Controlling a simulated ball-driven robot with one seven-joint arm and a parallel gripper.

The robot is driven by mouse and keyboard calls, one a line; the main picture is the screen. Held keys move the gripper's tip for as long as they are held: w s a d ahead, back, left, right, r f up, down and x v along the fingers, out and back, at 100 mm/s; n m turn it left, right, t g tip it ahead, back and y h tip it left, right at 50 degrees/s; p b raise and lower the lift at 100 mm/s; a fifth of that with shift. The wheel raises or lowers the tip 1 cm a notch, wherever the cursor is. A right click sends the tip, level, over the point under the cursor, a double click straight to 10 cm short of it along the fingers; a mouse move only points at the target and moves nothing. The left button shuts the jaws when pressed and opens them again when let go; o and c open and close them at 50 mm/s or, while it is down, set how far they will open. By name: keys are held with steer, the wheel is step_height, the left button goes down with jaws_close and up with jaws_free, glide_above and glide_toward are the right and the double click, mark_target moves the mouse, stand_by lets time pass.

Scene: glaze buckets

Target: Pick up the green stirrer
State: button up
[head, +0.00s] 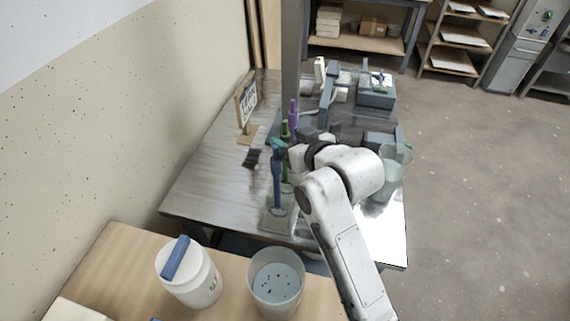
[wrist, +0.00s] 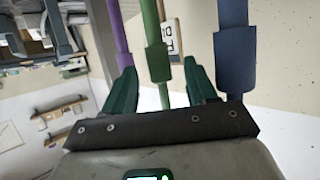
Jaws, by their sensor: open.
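The green stirrer (wrist: 152,35) shows in the wrist view between my gripper's two dark green fingers (wrist: 159,68), with a gap on each side. I cannot tell how deep it sits between them. In the head view the green stirrer (head: 285,131) is upright and partly hidden by my gripper (head: 279,146). My gripper is open and holds nothing. A purple stirrer (wrist: 117,35) is left of the green one in the wrist view, and a blue stirrer (wrist: 236,60) is right of it. In the head view the blue stirrer (head: 277,185) stands nearest.
The stirrers stand on a grey metal table (head: 205,180). A small sign (head: 246,100) stands at its left. A white bucket with a blue handle (head: 195,283) and a clear bucket (head: 276,285) stand on the wooden table in front.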

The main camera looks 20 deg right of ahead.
steer(key=shift+w+a+f, duration=0.1)
steer(key=shift+w+f, duration=0.15)
steer(key=shift+w, duration=0.25)
jaws_close()
step_height(320, 180, up, 19)
steer(key=p, duration=1)
stand_by(1.0)
steer(key=shift+r, duration=0.15)
